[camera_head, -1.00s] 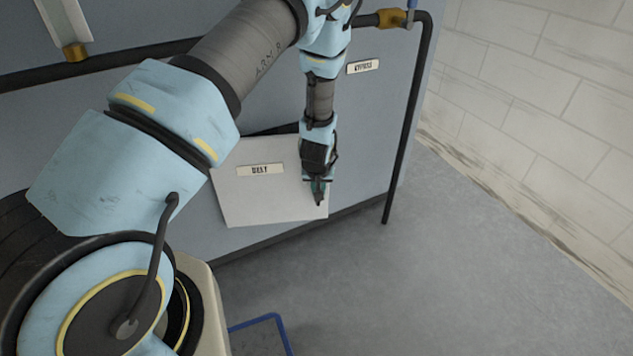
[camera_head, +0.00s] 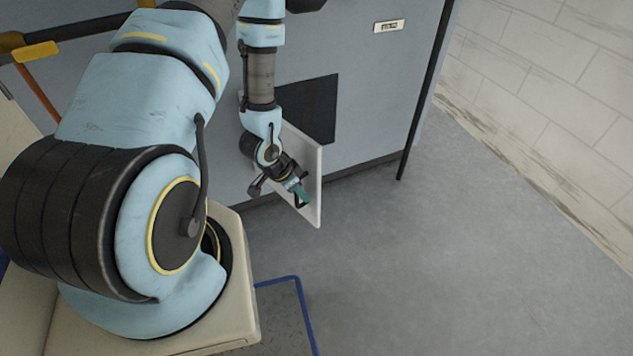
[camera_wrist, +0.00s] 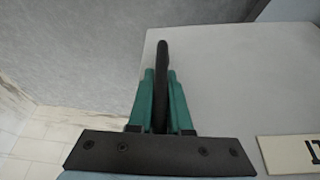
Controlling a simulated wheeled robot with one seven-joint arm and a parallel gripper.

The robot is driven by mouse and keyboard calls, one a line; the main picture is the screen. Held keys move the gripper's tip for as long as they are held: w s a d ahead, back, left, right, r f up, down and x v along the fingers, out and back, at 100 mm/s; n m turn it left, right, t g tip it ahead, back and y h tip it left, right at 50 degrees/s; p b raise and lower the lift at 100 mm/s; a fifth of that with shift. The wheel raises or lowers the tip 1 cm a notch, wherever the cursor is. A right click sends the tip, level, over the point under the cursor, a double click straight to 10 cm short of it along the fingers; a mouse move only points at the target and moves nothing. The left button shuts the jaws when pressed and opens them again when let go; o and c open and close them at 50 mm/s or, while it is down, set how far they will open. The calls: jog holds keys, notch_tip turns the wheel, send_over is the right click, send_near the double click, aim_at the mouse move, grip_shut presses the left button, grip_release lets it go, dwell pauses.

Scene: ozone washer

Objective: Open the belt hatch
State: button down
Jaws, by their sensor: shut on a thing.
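The belt hatch (camera_head: 308,170) is a pale grey panel, swung out from the blue-grey cabinet. A dark opening (camera_head: 310,108) shows in the cabinet behind it. My gripper (camera_head: 301,194) is at the outer part of the hatch. In the wrist view my gripper's green fingers (camera_wrist: 160,98) are shut on a dark upright handle (camera_wrist: 162,60), one finger on each side. The hatch face (camera_wrist: 232,85) fills the right of that view, with part of its label plate (camera_wrist: 290,154) at the edge. My wrist hides part of the hatch in the head view.
The cabinet (camera_head: 375,75) carries a small label (camera_head: 389,26) and a black vertical pipe (camera_head: 424,95) at its right. Grey floor (camera_head: 420,260) is clear in front, up to the white brick wall (camera_head: 560,90). A blue-edged item (camera_head: 285,300) lies near my base.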

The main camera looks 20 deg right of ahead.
jog(key=shift+m, duration=0.3)
jog(key=shift+s+a, duration=0.3)
jog(key=shift+a, duration=0.55)
jog(key=shift+s+a, duration=0.25)
jog(key=shift+a, duration=0.65)
jog(key=shift+s+a, duration=0.3)
jog(key=shift+a, duration=0.55)
jog(key=c, duration=0.8)
grip_release()
jog(key=shift+c, duration=0.2)
jog(key=shift+w, duration=0.1)
jog(key=p+v, duration=0.1)
jog(key=v, duration=0.9)
jog(key=shift+r+p, duration=0.4)
jog(key=shift+a, duration=0.15)
